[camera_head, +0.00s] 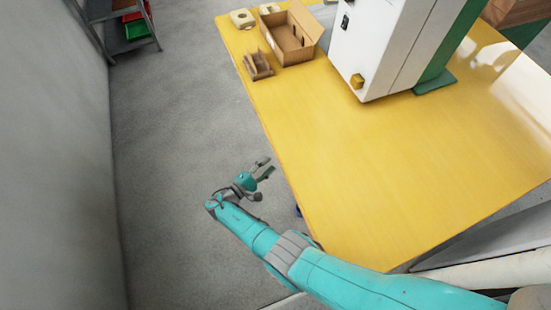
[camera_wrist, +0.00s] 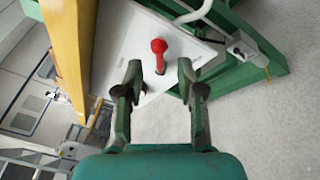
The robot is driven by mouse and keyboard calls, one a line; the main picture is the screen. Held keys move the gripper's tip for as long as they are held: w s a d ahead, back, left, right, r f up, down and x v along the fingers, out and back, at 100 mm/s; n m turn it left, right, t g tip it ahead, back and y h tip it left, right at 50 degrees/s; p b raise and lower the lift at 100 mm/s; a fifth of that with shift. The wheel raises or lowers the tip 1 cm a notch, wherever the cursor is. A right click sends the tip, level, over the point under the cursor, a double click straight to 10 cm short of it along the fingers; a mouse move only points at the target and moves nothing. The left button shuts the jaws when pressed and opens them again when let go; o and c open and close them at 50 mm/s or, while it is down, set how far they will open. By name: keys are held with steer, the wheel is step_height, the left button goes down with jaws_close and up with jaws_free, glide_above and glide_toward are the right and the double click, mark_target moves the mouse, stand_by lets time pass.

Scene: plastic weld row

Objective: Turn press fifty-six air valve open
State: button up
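A red valve handle (camera_wrist: 159,47) with a rounded end stands on a white panel (camera_wrist: 125,52) in the wrist view. It shows just beyond the gap between my fingertips. My gripper (camera_wrist: 160,75) is open and empty, with its two fingers spread to either side below the handle in the picture. No contact with the handle shows. In the head view, my gripper (camera_head: 264,172) is out over the grey floor beside the left edge of the yellow table. The red handle does not show in the head view.
The yellow table (camera_head: 385,150) carries a white machine (camera_head: 380,40) and an open cardboard box (camera_head: 292,42). A grey wall (camera_head: 55,150) stands at the left, with floor between. In the wrist view, a green frame (camera_wrist: 245,60) and a grey pipe (camera_wrist: 195,13) are near the panel.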

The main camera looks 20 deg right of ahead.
steer(key=shift+x, duration=2.05)
jaws_close()
